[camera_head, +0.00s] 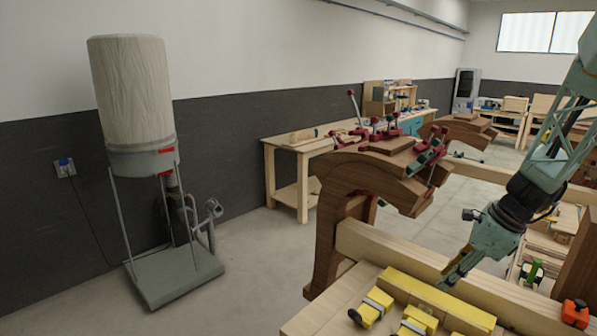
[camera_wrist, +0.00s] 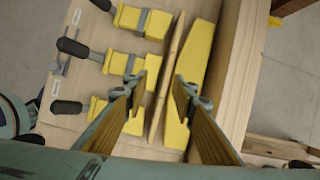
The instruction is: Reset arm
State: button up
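My gripper (camera_head: 452,282) is at the right of the head view, pointing down over a light wooden bench fixture with yellow parts. In the wrist view my gripper (camera_wrist: 160,85) has its two fingers spread apart. A thin wooden strip (camera_wrist: 172,62) stands on edge in the gap between the fingers, beside a long yellow block (camera_wrist: 203,50). I see no finger pressed on the strip; whether it lies below the fingertips or between them I cannot tell. Yellow clamps with black handles (camera_wrist: 143,20) line the left of the strip.
A thick wooden beam (camera_head: 395,248) runs beside the fixture. A curved brown chair form (camera_head: 345,185) with red clamps stands just behind. An orange item (camera_head: 575,313) sits at the lower right. A dust collector (camera_head: 130,100) stands at the left, with open floor (camera_head: 260,265) between.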

jog(key=s+a+r+n+h+b, duration=0.1)
jog(key=s+a+r+n+b, duration=0.2)
jog(key=s+a+r+n, duration=0.4)
jog(key=s+a+r+n+b, duration=0.3)
jog(key=s+a+r+n, duration=0.25)
jog(key=s+a, duration=0.4)
jog(key=s+a+n+h+b, duration=0.1)
jog(key=s+a+n+b, duration=0.1)
jog(key=s+n, duration=0.4)
jog(key=s+a+n+h+b, duration=0.1)
jog(key=s+a+n+b, duration=0.2)
jog(key=s, duration=1.4)
jog(key=n, duration=0.4)
jog(key=shift+s+a+t+b, duration=0.15)
jog(key=shift+a+t+b, duration=0.05)
jog(key=shift+t+b, duration=0.2)
jog(key=shift+f, duration=0.1)
